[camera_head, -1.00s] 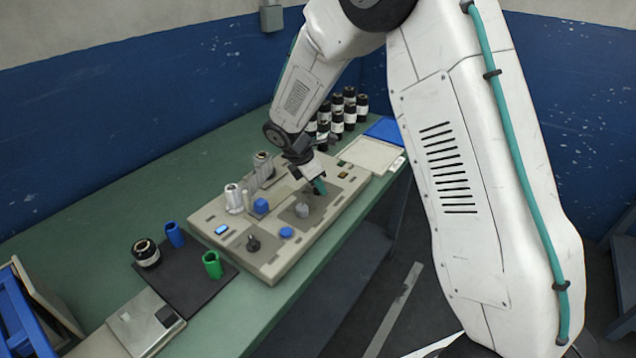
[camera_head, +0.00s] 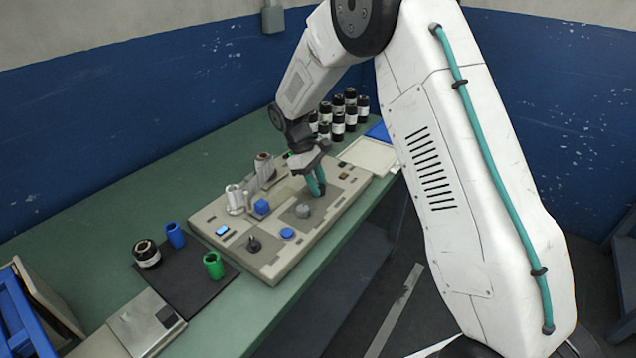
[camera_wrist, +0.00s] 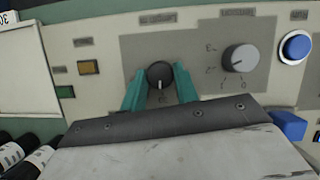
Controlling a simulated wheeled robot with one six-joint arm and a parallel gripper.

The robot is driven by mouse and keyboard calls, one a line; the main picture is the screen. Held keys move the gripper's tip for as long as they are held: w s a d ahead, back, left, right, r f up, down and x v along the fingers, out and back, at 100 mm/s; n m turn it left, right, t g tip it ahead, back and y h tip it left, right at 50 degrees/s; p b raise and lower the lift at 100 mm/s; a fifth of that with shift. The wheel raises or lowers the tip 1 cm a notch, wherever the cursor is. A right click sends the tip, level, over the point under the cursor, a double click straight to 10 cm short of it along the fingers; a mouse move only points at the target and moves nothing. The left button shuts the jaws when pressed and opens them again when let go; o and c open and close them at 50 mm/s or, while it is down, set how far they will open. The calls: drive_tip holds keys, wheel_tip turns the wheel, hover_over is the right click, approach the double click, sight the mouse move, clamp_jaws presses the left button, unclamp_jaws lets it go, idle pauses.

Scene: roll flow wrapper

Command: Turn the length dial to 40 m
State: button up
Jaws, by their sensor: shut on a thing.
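A small black dial (camera_wrist: 159,75) with a pale pointer line sits on a grey panel patch in the wrist view. Its pointer faces down the picture, towards a small, blurred mark; the other marks around it are hidden or unreadable. The teal fingers of my gripper (camera_wrist: 160,88) stand on both sides of this dial and are shut on it. In the head view, my gripper (camera_head: 317,190) reaches down to the far right part of the machine panel (camera_head: 215,258), and its fingers hide the dial. A larger grey dial (camera_wrist: 240,58) is just right of it in the wrist view.
A blue button (camera_wrist: 296,46) and a blue block (camera_wrist: 289,125) lie to the right in the wrist view; amber (camera_wrist: 88,67) and green (camera_wrist: 65,91) buttons lie left. Dark bottles (camera_head: 350,108) stand behind the panel. A black mat (camera_head: 190,277) with coloured cylinders is at front left.

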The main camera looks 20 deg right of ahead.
drive_tip(key=m, duration=0.2)
drive_tip(key=m+y, duration=0.1)
drive_tip(key=shift+w+m+g, duration=0.25)
drive_tip(key=shift+m+g, duration=0.05)
drive_tip(key=shift+d+r+m+y, duration=0.15)
drive_tip(key=shift+m+y, duration=0.65)
drive_tip(key=shift+m, duration=1)
drive_tip(key=o, duration=1)
drive_tip(key=shift+s, duration=0.1)
drive_tip(key=v, duration=0.7)
drive_tip(key=shift+w+r, duration=0.2)
drive_tip(key=shift+w, duration=0.1)
